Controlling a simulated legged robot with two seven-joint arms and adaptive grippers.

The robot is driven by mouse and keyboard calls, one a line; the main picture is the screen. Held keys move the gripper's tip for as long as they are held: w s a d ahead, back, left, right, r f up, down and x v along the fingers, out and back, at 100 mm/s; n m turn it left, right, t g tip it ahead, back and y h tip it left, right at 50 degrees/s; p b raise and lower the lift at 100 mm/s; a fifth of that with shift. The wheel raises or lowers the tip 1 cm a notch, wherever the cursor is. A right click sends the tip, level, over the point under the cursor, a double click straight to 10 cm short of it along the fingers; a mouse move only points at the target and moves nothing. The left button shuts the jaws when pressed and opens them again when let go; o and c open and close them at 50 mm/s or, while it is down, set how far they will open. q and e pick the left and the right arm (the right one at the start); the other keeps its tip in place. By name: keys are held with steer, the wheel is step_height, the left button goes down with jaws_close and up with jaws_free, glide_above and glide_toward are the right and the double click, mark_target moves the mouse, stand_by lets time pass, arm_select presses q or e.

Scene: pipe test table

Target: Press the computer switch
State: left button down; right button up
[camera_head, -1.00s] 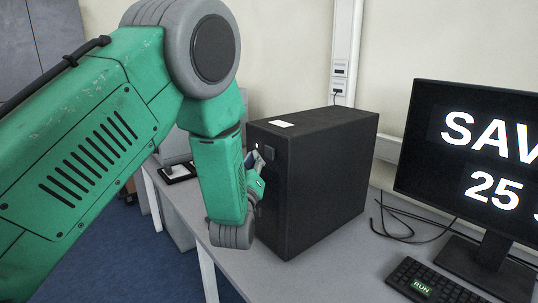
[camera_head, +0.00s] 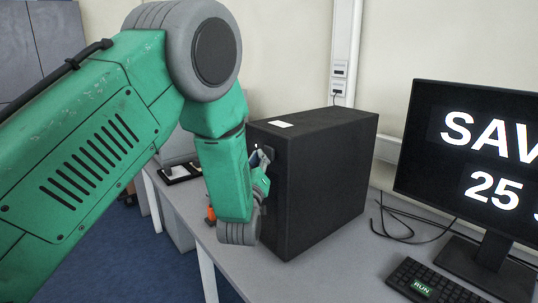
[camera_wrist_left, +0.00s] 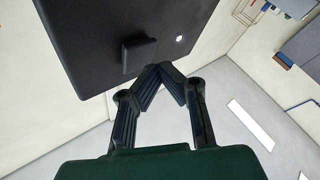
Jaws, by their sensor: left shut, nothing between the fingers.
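The black computer tower (camera_head: 325,185) stands upright on the grey table, and its front panel faces left. In the left wrist view the tower (camera_wrist_left: 95,40) fills the upper left. A small round white lit spot, which looks like the switch (camera_wrist_left: 180,38), sits on its front, right of a raised dark block (camera_wrist_left: 139,55). My left gripper (camera_wrist_left: 162,67) is shut and empty, with its fingertips meeting just below the lit spot in that view. I cannot tell whether they touch the panel. In the head view the left gripper (camera_head: 265,155) is at the tower's upper front, partly hidden by my wrist.
A monitor (camera_head: 475,155) with large white text and a keyboard (camera_head: 430,285) are on the right of the table (camera_head: 330,270). Black cables (camera_head: 395,220) lie behind the keyboard. A small orange object (camera_head: 210,214) shows left of my wrist. A white label (camera_head: 281,124) lies on the tower.

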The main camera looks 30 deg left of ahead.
arm_select(q)
steer(key=shift+a, duration=0.1)
stand_by(0.4)
steer(key=shift+w, duration=0.1)
steer(key=shift+w+d, duration=0.2)
steer(key=shift+d, duration=0.05)
steer(key=shift+w+d, duration=0.15)
steer(key=shift+w, duration=0.25)
stand_by(0.8)
steer(key=shift+s, duration=0.15)
steer(key=shift+s+a, duration=0.35)
steer(key=shift+s, duration=0.3)
steer(key=shift+s+a, duration=0.3)
steer(key=shift+s, duration=0.45)
steer(key=shift+s+a, duration=0.35)
steer(key=shift+s, duration=0.45)
steer(key=shift+s+a, duration=0.3)
steer(key=shift+s, duration=0.45)
